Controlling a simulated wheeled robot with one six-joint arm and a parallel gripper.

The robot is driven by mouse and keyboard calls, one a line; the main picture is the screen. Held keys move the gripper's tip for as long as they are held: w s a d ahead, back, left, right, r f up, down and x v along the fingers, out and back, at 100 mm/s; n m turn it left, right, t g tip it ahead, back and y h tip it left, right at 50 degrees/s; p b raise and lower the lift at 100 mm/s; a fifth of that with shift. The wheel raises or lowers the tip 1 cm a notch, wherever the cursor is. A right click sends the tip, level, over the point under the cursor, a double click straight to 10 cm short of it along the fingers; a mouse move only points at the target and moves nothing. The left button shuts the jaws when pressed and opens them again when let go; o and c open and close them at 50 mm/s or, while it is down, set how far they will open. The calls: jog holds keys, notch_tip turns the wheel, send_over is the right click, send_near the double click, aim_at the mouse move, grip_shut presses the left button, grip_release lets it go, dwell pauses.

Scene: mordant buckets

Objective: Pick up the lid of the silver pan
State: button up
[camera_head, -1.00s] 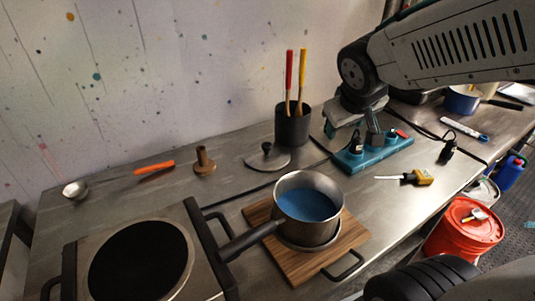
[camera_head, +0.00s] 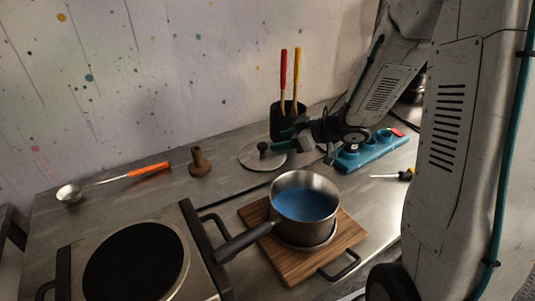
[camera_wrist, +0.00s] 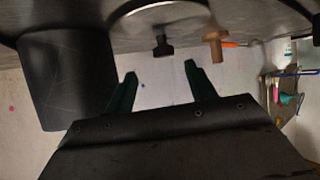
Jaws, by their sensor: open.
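The silver pan (camera_head: 292,232) holds blue liquid (camera_head: 303,203) and stands uncovered on a wooden board. The round metal lid (camera_head: 250,161) with its dark knob (camera_head: 263,148) lies flat on the counter behind the pan; the lid (camera_wrist: 172,9) and knob (camera_wrist: 163,46) also show in the wrist view. My gripper (camera_head: 282,139) is open and empty, just right of the knob and low over the counter. In the wrist view its green fingers (camera_wrist: 160,72) point toward the knob, with a gap between them and it.
A dark holder (camera_head: 283,122) with red and yellow-handled tools stands close behind my gripper. A brown wooden piece (camera_head: 200,163) stands left of the lid. A teal tray (camera_head: 368,150) lies to the right. A hot plate (camera_head: 135,262) is at front left.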

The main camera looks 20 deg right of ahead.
aim_at(263, 145)
jog(key=shift+a+f, duration=0.2)
jog(key=shift+f, duration=0.1)
jog(key=x, duration=0.7)
jog(key=shift+a+r, duration=0.1)
jog(key=shift+a, duration=0.2)
jog(key=c, duration=1.1)
